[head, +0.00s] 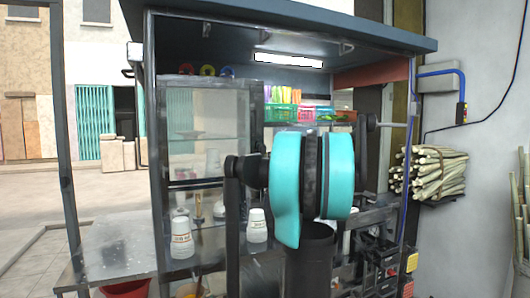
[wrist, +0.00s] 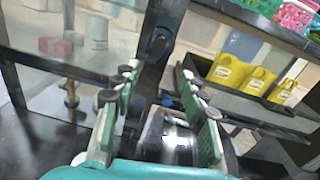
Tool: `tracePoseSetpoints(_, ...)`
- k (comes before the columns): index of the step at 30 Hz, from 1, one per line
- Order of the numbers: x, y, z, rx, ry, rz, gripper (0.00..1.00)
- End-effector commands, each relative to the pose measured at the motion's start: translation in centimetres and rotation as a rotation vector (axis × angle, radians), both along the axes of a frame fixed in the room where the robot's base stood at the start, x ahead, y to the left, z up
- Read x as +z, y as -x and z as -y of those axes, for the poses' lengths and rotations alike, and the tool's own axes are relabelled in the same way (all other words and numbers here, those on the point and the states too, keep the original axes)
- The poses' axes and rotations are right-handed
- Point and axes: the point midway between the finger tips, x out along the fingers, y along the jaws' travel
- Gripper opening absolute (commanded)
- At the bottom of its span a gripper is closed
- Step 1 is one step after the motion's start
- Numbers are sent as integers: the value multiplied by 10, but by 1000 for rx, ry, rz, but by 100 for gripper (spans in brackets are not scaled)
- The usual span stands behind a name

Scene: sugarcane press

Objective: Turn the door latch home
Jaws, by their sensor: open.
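My gripper (wrist: 161,88) shows in the wrist view with its two green-padded fingers apart and nothing between them. A dark upright post (wrist: 163,25) stands beyond the fingertips, with a dark rounded part (wrist: 157,47) on it that may be the latch; I cannot tell its angle. Glass panes in a grey metal frame (wrist: 60,62) lie left of the post. In the head view the glazed cabinet front (head: 208,112) stands left of my teal arm. My arm hides the gripper there, and I cannot make out the latch.
Yellow containers (wrist: 229,72) sit on a shelf right of the post in the wrist view. Green and pink baskets (head: 281,113) are on the upper shelf. Bundled cane (head: 430,172) hangs at the right wall.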

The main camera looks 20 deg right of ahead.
Motion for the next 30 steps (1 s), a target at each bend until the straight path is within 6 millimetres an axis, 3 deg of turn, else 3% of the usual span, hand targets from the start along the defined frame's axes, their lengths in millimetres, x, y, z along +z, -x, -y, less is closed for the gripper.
tracePoseSetpoints(15, -1, -99, -9, 2, 2, -1, 43)
tracePoseSetpoints(21, 0, -119, -11, 2, 2, -1, 43)
tracePoseSetpoints(30, -1, -124, -11, 1, 2, -1, 43)
